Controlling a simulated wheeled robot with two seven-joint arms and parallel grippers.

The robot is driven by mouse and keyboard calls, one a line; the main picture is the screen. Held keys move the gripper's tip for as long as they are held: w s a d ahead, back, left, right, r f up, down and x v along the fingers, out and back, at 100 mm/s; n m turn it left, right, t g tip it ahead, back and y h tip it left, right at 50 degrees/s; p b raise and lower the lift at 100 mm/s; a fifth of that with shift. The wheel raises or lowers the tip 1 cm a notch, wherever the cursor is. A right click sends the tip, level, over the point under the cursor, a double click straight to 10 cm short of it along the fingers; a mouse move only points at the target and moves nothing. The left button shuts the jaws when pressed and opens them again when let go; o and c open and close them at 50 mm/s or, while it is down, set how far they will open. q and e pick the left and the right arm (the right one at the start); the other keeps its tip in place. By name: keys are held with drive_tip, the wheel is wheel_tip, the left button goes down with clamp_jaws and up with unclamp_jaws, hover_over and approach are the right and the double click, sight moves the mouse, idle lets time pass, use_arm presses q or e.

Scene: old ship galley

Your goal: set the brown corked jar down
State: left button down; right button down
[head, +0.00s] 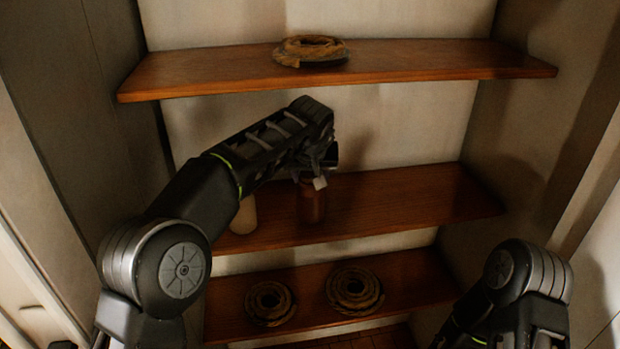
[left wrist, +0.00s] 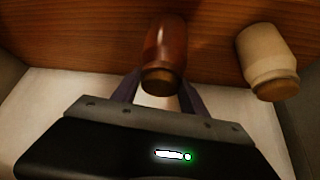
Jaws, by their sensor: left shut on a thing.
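The brown corked jar (head: 312,205) is upright at the middle shelf (head: 410,200), below my left gripper (head: 318,175). In the left wrist view the jar (left wrist: 164,45) sits between the two fingers, with its cork end towards the camera. My left gripper (left wrist: 156,92) is shut on it. The jar's base is at the shelf board, but I cannot tell whether it touches or hangs just above. The hand hides the jar's top in the head view. My right arm shows at the lower right of the head view, its gripper out of frame.
A beige corked jar (left wrist: 267,60) stands on the same shelf, left of the brown one in the head view (head: 244,216). A rope coil (head: 310,50) lies on the upper shelf (head: 430,62). Two coils (head: 268,302) (head: 355,290) lie on the lower shelf. The middle shelf's right part is clear.

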use_arm(q)
drive_tip(key=shift+w+f, duration=0.4)
drive_tip(key=shift+f, duration=0.15)
drive_tip(key=shift+a+f, duration=0.1)
drive_tip(key=c, duration=0.6)
unclamp_jaws()
drive_tip(key=shift+f, duration=0.1)
drive_tip(key=v, duration=1.2)
drive_tip(key=shift+b, duration=0.4)
